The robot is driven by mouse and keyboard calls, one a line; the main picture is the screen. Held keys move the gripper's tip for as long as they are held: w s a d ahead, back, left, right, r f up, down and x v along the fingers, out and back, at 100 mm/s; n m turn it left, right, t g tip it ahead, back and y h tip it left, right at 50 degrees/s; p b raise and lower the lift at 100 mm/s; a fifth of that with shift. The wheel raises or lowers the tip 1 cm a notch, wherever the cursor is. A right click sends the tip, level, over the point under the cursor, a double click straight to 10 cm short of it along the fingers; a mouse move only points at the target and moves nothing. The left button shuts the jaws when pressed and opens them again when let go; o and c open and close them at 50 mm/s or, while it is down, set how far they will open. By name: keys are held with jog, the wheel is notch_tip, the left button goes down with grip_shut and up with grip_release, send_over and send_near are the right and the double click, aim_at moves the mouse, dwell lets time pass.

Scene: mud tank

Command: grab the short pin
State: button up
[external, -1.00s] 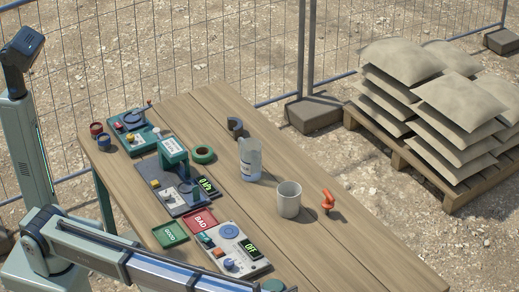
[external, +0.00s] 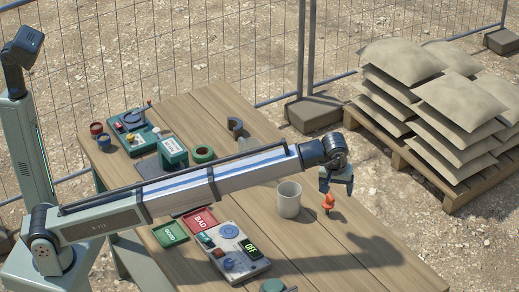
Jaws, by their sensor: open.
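A small orange-red piece (external: 328,203), which looks like the short pin, stands on the wooden table (external: 390,248) to the right of a pale mug. My gripper (external: 332,189) points down directly above it, with its fingertips close to the piece's top. The jaws are open; whether they are around the top of the piece or just above it, I cannot tell.
The mug (external: 289,199) stands close to the left of my gripper. A grey device (external: 232,250) and red BAD tray (external: 199,221) lie nearer. The table's right end is clear.

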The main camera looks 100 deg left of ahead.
aim_at(329, 199)
jog(key=s+a, duration=0.3)
jog(key=a, duration=0.2)
jog(key=shift+n+g, duration=0.3)
jog(key=shift+g, duration=0.1)
jog(key=x, duration=1.2)
jog(key=shift+w+d+f, duration=0.2)
jog(key=shift+d+f, duration=0.1)
jog(key=shift+f, duration=0.05)
jog(key=c, duration=1.2)
